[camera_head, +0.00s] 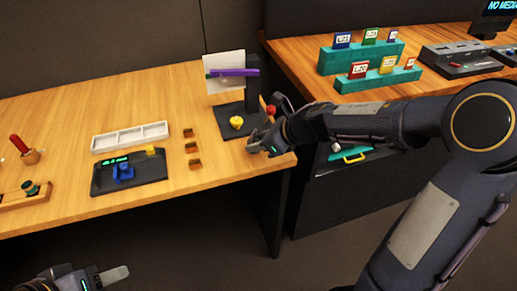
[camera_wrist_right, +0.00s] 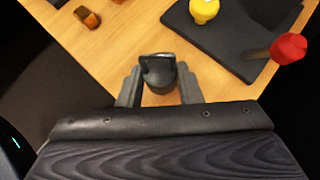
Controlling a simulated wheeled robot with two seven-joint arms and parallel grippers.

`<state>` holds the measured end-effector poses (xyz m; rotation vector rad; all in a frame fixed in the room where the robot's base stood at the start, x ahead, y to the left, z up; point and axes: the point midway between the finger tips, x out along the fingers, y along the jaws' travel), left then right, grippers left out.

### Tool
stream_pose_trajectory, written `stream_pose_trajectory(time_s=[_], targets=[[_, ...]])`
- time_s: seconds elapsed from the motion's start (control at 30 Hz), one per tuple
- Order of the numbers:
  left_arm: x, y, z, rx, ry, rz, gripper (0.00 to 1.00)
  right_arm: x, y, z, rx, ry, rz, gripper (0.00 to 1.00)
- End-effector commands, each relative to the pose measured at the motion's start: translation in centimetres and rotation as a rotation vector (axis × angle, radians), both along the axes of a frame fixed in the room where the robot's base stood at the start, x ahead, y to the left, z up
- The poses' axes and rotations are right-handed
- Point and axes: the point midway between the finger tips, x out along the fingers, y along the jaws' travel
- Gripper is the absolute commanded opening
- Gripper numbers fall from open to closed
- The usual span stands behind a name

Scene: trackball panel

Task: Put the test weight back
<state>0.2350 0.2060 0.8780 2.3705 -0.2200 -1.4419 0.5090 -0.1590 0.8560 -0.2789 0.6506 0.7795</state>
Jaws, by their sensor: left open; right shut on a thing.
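The test weight appears to be the dark grey, rounded piece with a looped top (camera_wrist_right: 158,74) in the right wrist view. My right gripper (camera_wrist_right: 159,88) is shut on it, with one finger on each side. In the head view my right gripper (camera_head: 258,145) is at the table's right front corner, in front of the black stand; the weight cannot be made out there. Whether the weight touches the table I cannot tell. My left gripper (camera_head: 104,276) is open and empty at the bottom left, in front of the table.
The black stand (camera_head: 228,121) carries a yellow knob (camera_head: 236,122), a red knob (camera_head: 271,110) and a purple bar (camera_head: 233,72). Three small brown blocks (camera_head: 191,147) stand left of it. A trackball panel (camera_head: 130,178) and a white tray (camera_head: 130,137) lie further left.

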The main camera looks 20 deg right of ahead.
Motion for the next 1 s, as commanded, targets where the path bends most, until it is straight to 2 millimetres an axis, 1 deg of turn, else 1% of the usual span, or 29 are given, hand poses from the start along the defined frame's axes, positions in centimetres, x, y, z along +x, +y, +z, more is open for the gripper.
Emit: stream_pose_trajectory(time_s=[0.03, 0.1, 0.37, 0.5, 0.53, 0.7, 0.93, 1.0], targets=[[-0.01, 0.00, -0.75, 0.000, 0.000, 0.000, 0.50, 0.00, 0.00, -1.14, 0.001, 0.002, -0.001, 0.09], [-0.01, -0.01, -0.91, 0.000, 0.000, 0.000, 0.50, 0.00, -0.01, -1.56, 0.001, -0.001, -0.001, 0.09], [-0.01, -0.01, -0.79, 0.000, 0.000, 0.000, 0.50, 0.00, 0.02, -1.51, -0.001, -0.002, -0.001, 0.09], [-0.01, 0.00, -1.20, 0.000, 0.000, 0.000, 0.50, -0.02, 0.02, -1.97, 0.000, -0.002, 0.000, 0.09], [-0.01, -0.01, -1.18, 0.000, 0.000, 0.000, 0.50, -0.04, 0.01, -1.99, 0.000, 0.000, -0.001, 0.33], [-0.01, 0.00, -1.07, 0.000, 0.000, 0.000, 0.50, -0.05, 0.01, -1.88, 0.000, 0.000, -0.001, 0.54], [-0.01, 0.00, -1.04, 0.000, 0.000, 0.000, 0.50, -0.04, 0.01, -1.86, 0.000, 0.000, -0.001, 0.54], [-0.01, 0.00, -0.80, 0.000, 0.000, 0.000, 0.50, -0.04, 0.02, -1.59, 0.000, 0.000, -0.001, 0.54]])
